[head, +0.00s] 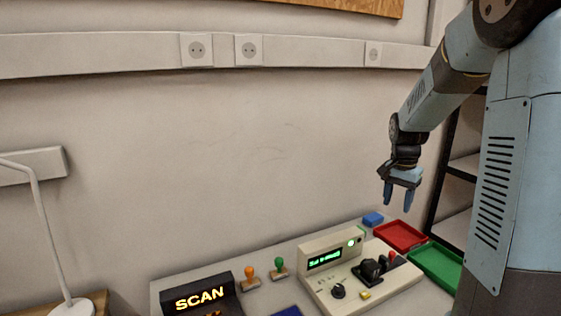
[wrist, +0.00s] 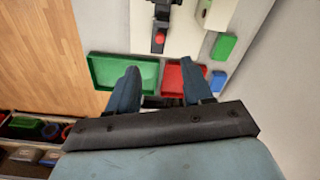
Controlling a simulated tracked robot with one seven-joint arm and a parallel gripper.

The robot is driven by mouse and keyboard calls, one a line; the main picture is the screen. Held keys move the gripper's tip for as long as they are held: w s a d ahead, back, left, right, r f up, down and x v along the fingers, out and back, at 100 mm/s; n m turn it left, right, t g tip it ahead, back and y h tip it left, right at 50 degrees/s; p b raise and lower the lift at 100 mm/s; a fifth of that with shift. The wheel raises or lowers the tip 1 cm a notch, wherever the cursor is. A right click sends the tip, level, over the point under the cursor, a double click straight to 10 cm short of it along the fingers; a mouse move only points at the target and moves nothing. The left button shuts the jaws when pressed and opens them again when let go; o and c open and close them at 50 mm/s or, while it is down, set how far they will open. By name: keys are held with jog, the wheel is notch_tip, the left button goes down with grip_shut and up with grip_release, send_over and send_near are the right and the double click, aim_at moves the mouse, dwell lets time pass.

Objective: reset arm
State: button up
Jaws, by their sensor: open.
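My gripper (head: 396,192) hangs at the end of my bent arm, in the air above the right end of the bench in the head view. Its two blue fingers point down and stand apart, with nothing visible between them. In the wrist view my gripper (wrist: 157,88) shows open over the red tray (wrist: 174,78) and the green tray (wrist: 110,68). The fingers hide parts of both trays.
A beige console (head: 325,273) with a lit green display stands on the bench, left of the red tray (head: 400,236) and green tray (head: 437,265). A SCAN sign (head: 200,297), two stamps and a white lamp (head: 45,215) are further left. Shelves (head: 463,168) stand behind my arm.

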jog(key=s+a+r+n+t, duration=0.1)
jog(key=s+a+r+n, duration=0.2)
jog(key=s, duration=0.5)
jog(key=s+a+r+n+t, duration=0.2)
jog(key=s+a+r+n, duration=0.1)
jog(key=s, duration=0.6)
jog(key=s+a+r+n+t, duration=0.2)
jog(key=s+a+r, duration=0.3)
jog(key=s, duration=0.3)
jog(key=shift+s+r+n+y, duration=0.2)
jog(key=shift+r+n+y, duration=0.15)
jog(key=shift+n, duration=0.35)
